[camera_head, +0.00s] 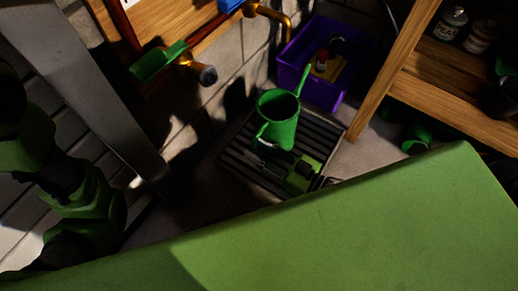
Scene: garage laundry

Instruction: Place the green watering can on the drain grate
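The green watering can (280,122) stands roughly upright over the dark slatted drain grate (235,158), its spout pointing up and right. Its base looks to be at the slats, but I cannot tell whether it rests on them. My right gripper (262,151) is low over the grate, beside the can's lower front left, with its green wrist to the right. Its fingers are dark against the slats, so I cannot tell whether they are open or touch the can. My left arm is at the left edge; its gripper is not clearly visible.
A purple crate (330,92) with small items stands behind the grate. A wooden shelf (440,75) with jars is at right. A grey post (85,85) crosses the left.

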